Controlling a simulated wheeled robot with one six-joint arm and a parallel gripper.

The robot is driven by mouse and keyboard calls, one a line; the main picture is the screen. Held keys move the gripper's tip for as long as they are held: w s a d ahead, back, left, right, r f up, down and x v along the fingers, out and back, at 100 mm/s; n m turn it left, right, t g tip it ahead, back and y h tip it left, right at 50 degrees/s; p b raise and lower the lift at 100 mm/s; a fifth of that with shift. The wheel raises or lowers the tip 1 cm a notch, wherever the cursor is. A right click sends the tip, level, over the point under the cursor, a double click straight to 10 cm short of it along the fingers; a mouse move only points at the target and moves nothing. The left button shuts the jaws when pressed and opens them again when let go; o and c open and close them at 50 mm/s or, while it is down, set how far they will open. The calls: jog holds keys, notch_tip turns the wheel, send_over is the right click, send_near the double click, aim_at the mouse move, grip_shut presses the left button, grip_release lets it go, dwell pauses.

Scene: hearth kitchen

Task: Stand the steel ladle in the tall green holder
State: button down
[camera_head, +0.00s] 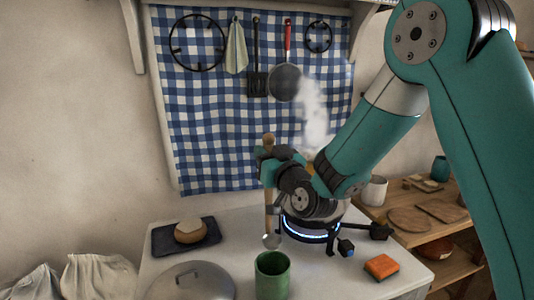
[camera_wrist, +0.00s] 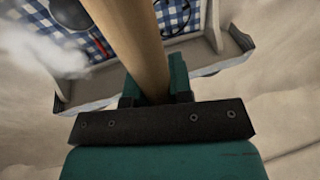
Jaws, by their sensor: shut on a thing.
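The steel ladle (camera_head: 271,241) has a pale wooden handle and hangs upright, bowl down. My gripper (camera_head: 268,156) is shut on the upper part of the handle. In the wrist view the handle (camera_wrist: 134,45) runs between the fingers of my gripper (camera_wrist: 155,88). The tall green holder (camera_head: 272,278) stands on the white worktop at the front, its open mouth up. The ladle's bowl shows just above and behind the holder's rim in the picture; it is outside the holder. The holder's inside is mostly hidden.
A burner (camera_head: 310,232) with a blue glowing ring stands behind my arm, and steam rises there. A grey lid (camera_head: 190,284) lies left of the holder. An orange sponge (camera_head: 381,267) lies to the right. A dark board (camera_head: 170,237) bears a round loaf (camera_head: 190,231).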

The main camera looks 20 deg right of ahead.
notch_tip(320, 180, down, 13)
jog(key=b, duration=1.2)
jog(key=shift+d+r, duration=0.1)
